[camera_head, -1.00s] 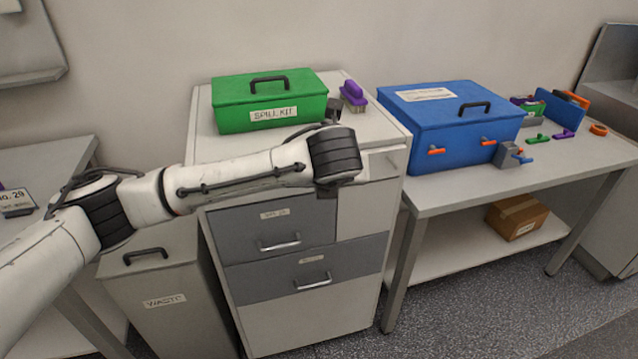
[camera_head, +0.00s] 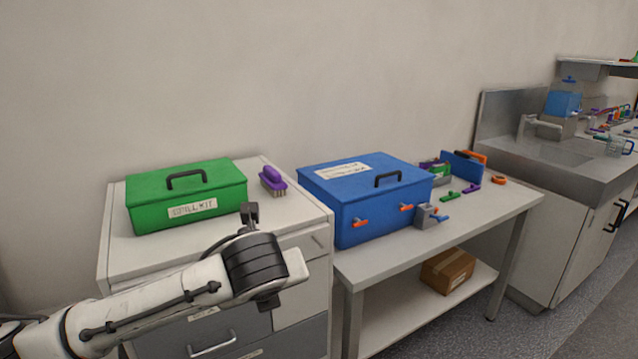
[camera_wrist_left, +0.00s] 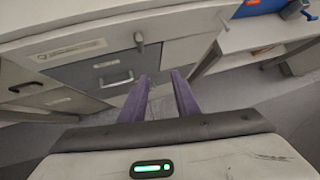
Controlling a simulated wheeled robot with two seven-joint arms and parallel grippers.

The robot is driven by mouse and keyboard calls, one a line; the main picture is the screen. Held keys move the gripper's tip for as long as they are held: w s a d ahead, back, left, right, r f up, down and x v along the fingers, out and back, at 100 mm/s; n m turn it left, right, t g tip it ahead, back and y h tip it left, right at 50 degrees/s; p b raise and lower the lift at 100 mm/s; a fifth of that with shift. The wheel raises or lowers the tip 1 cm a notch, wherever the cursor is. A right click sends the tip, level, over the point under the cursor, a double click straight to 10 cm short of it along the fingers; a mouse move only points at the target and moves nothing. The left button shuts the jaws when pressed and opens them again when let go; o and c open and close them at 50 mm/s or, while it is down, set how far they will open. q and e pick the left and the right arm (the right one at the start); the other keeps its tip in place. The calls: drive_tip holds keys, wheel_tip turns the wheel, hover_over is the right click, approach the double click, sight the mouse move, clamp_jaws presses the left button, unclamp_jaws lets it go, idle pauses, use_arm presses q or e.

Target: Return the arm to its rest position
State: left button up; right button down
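My left arm (camera_head: 160,305) comes in from the lower left of the head view and lies in front of the cabinet, its dark wrist joint below the purple brush. Its fingers cannot be made out there. In the left wrist view my left gripper (camera_wrist_left: 160,76) shows two purple fingers, apart with nothing between them. They point toward the cabinet's drawer fronts and the gap beside it. My right gripper is in neither view.
A green spill kit box (camera_head: 186,195) and a purple brush (camera_head: 272,180) stand on the cabinet (camera_head: 125,262). A blue box (camera_head: 365,200) with orange levers stands on the bench (camera_head: 390,258). A cardboard box (camera_head: 447,270) sits on its lower shelf. A sink counter (camera_head: 565,165) is at right.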

use_arm(q)
drive_tip(key=s+d+f+n+g+h, duration=0.1)
drive_tip(key=s+d+f+n+h, duration=0.4)
drive_tip(key=f, duration=0.4)
drive_tip(key=s+d+f+n+h, duration=0.2)
drive_tip(key=s+d+f+n, duration=0.3)
drive_tip(key=f+n, duration=0.4)
drive_tip(key=s+a+f+n+y, duration=0.1)
drive_tip(key=s+a+f+n, duration=0.6)
drive_tip(key=s, duration=0.2)
drive_tip(key=s+a+f+n+t+y, duration=0.1)
drive_tip(key=s+a+f+n, duration=0.5)
drive_tip(key=s, duration=0.3)
drive_tip(key=shift+s+a+f+n+y, duration=0.3)
drive_tip(key=shift+a+f+n, duration=0.1)
drive_tip(key=shift+f+n, duration=0.45)
